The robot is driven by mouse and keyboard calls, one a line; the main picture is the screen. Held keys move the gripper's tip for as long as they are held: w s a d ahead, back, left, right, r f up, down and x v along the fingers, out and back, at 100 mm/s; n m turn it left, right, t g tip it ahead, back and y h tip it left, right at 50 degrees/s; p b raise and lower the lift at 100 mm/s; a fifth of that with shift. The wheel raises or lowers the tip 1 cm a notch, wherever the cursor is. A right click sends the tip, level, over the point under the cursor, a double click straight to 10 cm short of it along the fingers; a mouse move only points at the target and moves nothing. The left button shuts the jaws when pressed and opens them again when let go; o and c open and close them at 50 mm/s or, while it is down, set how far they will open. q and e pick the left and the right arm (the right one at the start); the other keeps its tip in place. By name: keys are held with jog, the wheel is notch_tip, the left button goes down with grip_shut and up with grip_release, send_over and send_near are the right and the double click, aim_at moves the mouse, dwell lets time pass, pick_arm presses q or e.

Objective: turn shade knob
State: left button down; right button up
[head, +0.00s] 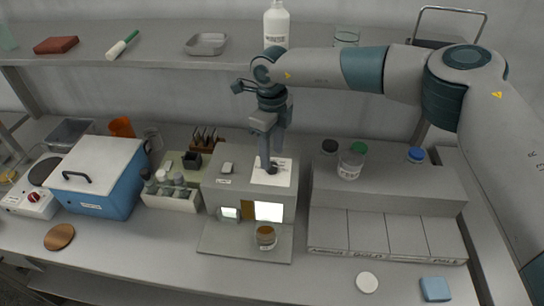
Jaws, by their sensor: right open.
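A grey box-shaped unit (215,196) stands in the middle of the bench, with a white label plate (284,178) on its top. A small dark knob (272,169) sits on that plate, partly hidden by my gripper. My right gripper (267,163) points straight down over the plate, jaws open, fingertips at the knob. I cannot tell whether the fingers are around it or touching it. The unit's front has a bright lit window (268,211), a smaller lit window (230,213) and a brown panel between them. My left gripper is not in view.
A jar with brown contents (265,236) stands on the unit's front ledge. Left are a rack of bottles (170,200) and a blue box (100,190) with a white lid. Right is a grey stepped stand (390,190) with jars. A shelf (150,50) runs behind.

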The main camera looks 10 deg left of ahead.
aim_at(272, 165)
notch_tip(272, 165, down, 3)
jog(key=shift+r+p, duration=0.1)
jog(key=shift+p, duration=0.55)
jog(key=shift+f, duration=0.45)
jog(key=shift+c, duration=0.4)
jog(key=c, duration=1)
